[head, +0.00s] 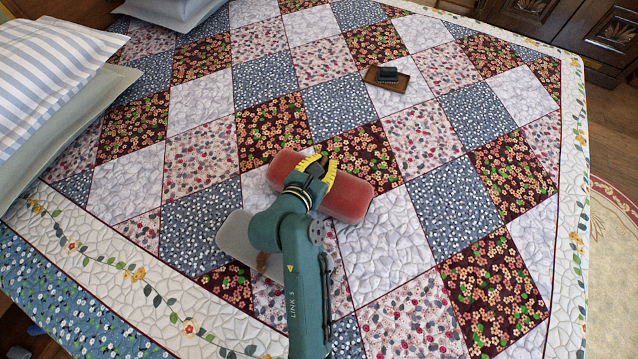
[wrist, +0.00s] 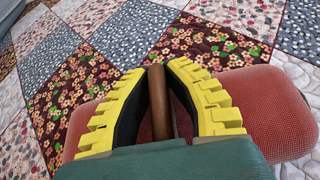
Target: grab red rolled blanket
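The red rolled blanket (head: 348,198) lies on the patchwork bedspread in the middle of the head view, its ends showing on both sides of my gripper (head: 322,167). In the wrist view the red rolled blanket (wrist: 265,112) lies across behind my yellow fingers. A brown strap or handle (wrist: 160,105) stands between the fingers of my gripper (wrist: 157,68). The fingers close in on it, and their tips appear to touch it. The blanket's middle is hidden by the gripper. The blanket appears to rest on the bed.
A grey rolled blanket (head: 236,238) with a brown band lies just below left, partly behind my arm. A small dark object on a brown base (head: 387,77) lies at upper right. Striped pillows (head: 45,85) are at left. The bedspread (head: 455,195) is clear at right.

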